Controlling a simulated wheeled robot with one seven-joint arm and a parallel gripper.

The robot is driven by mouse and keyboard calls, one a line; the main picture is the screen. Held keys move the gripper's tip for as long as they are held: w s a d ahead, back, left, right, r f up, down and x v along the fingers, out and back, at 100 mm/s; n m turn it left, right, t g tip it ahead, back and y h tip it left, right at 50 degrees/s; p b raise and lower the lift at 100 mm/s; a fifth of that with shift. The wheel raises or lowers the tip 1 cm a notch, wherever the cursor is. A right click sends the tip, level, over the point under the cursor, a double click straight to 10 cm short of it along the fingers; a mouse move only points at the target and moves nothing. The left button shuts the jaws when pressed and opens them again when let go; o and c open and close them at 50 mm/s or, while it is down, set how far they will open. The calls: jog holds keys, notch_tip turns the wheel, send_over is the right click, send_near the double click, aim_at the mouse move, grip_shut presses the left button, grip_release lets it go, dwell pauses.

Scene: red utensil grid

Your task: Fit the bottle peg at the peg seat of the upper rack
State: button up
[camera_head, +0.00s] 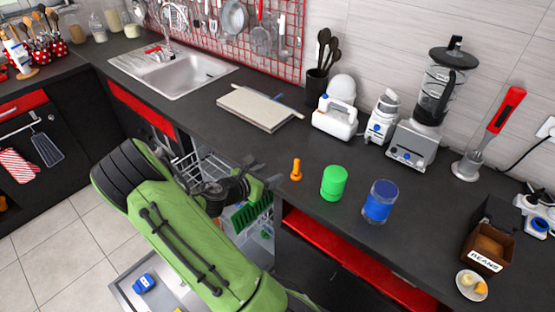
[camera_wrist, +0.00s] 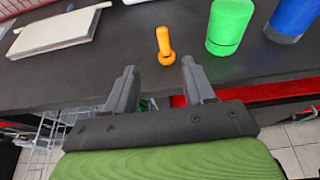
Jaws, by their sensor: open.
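An orange peg (camera_head: 296,169), likely the bottle peg, stands upright on the dark counter near its front edge, left of a green jar. In the wrist view the peg (camera_wrist: 164,45) is ahead, beyond the gap between my fingers. My gripper (camera_wrist: 158,70) is open and empty, in front of the counter edge and apart from the peg. It also shows in the head view (camera_head: 264,173). A wire rack (camera_head: 190,163) of the open dishwasher shows below the counter, partly hidden by my green arm. I cannot make out the peg seat.
A green jar (camera_head: 334,183) and a blue-filled jar (camera_head: 380,202) stand right of the peg. A board (camera_head: 260,109) lies behind it, with a white appliance (camera_head: 336,119) beyond. A green basket (camera_head: 252,212) sits under the counter. The counter around the peg is clear.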

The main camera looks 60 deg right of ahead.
aim_at(296, 165)
jog(key=x, duration=1)
jog(key=shift+s+d+f, duration=0.1)
jog(key=shift+s+f, duration=0.05)
jog(key=shift+s, duration=0.15)
jog(key=x, duration=0.5)
jog(key=shift+w+f+b, duration=0.1)
jog(key=shift+b, duration=0.2)
jog(key=shift+c, duration=0.9)
grip_shut()
